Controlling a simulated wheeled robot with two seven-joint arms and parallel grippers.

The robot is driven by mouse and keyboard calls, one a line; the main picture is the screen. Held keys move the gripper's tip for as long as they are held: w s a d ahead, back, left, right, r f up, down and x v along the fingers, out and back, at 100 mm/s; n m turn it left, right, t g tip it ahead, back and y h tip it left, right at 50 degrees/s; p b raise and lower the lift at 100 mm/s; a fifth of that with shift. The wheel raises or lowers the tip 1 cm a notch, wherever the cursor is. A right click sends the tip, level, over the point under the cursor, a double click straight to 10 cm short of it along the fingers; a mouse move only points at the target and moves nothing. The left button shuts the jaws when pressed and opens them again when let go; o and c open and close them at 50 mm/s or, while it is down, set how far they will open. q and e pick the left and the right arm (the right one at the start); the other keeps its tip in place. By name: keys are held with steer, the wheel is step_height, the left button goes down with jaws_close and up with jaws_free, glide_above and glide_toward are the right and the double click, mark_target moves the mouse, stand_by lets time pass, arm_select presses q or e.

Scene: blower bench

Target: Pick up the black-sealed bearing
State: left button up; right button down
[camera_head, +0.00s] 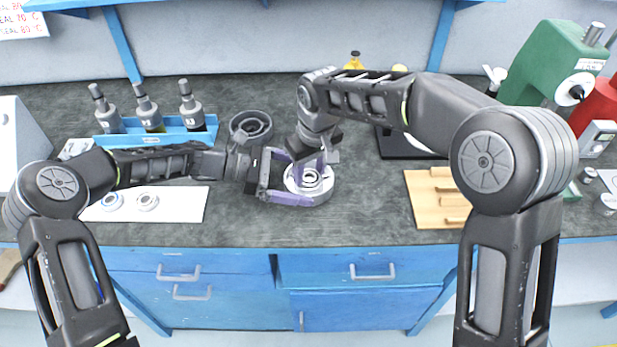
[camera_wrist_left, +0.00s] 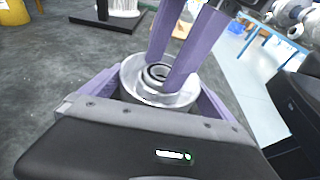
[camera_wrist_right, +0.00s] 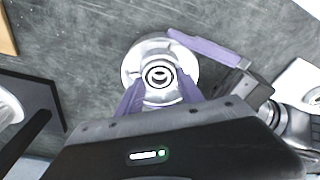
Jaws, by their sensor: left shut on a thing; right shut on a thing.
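The black-sealed bearing (camera_head: 311,178), a small ring with a dark band, is at the centre of the round silver housing (camera_head: 318,196). It also shows in the left wrist view (camera_wrist_left: 158,73) and the right wrist view (camera_wrist_right: 158,77). My right gripper (camera_head: 310,167) reaches down from above and is shut on the bearing. I cannot tell how deep the bearing sits in the housing. My left gripper (camera_head: 297,178) is shut on the housing from the left, its purple fingers along the sides.
Two other bearings, one bluish (camera_head: 112,201) and one pale (camera_head: 148,202), lie on a white sheet (camera_head: 185,208) at left. A dark round part (camera_head: 251,125) stands behind my left gripper. A blue bottle rack (camera_head: 170,138) is at back left, a wooden tray (camera_head: 426,200) at right.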

arm_select(q)
steer(key=shift+f, duration=0.2)
arm_select(e)
steer(key=shift+s+d+f, duration=0.15)
steer(key=shift+f, duration=0.35)
steer(key=shift+r, duration=0.1)
arm_select(q)
steer(key=shift+w, duration=0.1)
arm_select(e)
steer(key=shift+r, duration=0.25)
arm_select(q)
steer(key=shift+w, duration=0.15)
arm_select(e)
step_height(320, 180, up, 10)
steer(key=shift+w, duration=0.2)
arm_select(q)
steer(key=shift+r, duration=0.1)
steer(key=o, duration=0.5)
steer(key=v, duration=1.2)
